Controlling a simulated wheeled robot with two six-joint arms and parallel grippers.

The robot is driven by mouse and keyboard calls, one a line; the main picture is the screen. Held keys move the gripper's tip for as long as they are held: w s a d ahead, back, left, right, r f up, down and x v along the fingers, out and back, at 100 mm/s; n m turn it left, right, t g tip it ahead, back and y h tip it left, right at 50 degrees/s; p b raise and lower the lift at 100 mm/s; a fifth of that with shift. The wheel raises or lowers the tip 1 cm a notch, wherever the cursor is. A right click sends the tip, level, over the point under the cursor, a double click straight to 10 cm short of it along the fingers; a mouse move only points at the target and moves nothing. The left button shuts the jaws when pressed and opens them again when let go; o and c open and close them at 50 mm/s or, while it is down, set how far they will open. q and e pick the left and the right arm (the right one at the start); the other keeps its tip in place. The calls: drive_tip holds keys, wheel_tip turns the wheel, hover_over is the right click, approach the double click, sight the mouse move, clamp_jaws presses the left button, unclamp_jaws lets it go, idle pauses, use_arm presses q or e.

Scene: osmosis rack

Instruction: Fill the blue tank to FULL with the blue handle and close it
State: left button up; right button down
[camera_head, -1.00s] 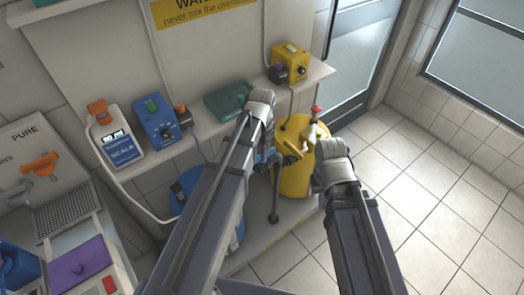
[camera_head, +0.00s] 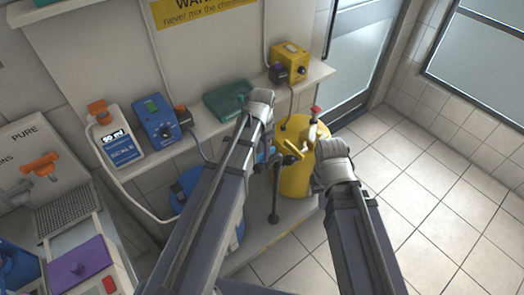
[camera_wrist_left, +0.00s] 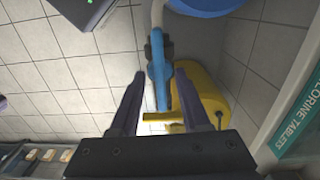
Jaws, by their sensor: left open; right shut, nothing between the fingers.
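The blue tank (camera_head: 186,187) stands under the shelf in the head view, largely hidden behind my left arm. Its edge shows at the top of the left wrist view (camera_wrist_left: 206,5). The blue handle (camera_wrist_left: 157,72) is on the pipework in the left wrist view, and a bit of blue shows in the head view (camera_head: 266,156). My left gripper (camera_wrist_left: 158,100) is open, its fingers either side of the blue handle; contact is not clear. My right gripper (camera_head: 328,168) is shut and empty beside the yellow tank; its fingertips are hard to make out. No FULL mark is readable.
The yellow tank (camera_head: 298,181) stands right of the pipework. A yellow handle (camera_wrist_left: 168,117) crosses close below the blue one. Floor at right is clear.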

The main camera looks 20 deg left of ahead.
sight(262, 154)
use_arm(q)
drive_tip(key=shift+r, duration=0.1)
wheel_tip(262, 154, up, 8)
drive_tip(key=p, duration=0.8)
drive_tip(key=shift+f, duration=0.2)
drive_tip(key=shift+s+d+f, duration=0.1)
drive_tip(key=shift+s, duration=0.05)
drive_tip(key=s+d+f+n+b, duration=0.1)
drive_tip(key=s+d+f+b, duration=0.2)
drive_tip(key=s+d, duration=0.2)
drive_tip(key=s+d+f+n+y+b, duration=0.1)
drive_tip(key=s+d+f+n+b, duration=0.1)
drive_tip(key=s, duration=0.7)
drive_tip(key=d+f+b, duration=0.1)
drive_tip(key=d+b, duration=0.1)
drive_tip(key=d, duration=0.1)
drive_tip(key=shift+f+n, duration=0.25)
drive_tip(key=shift+n, duration=0.05)
idle(4.4)
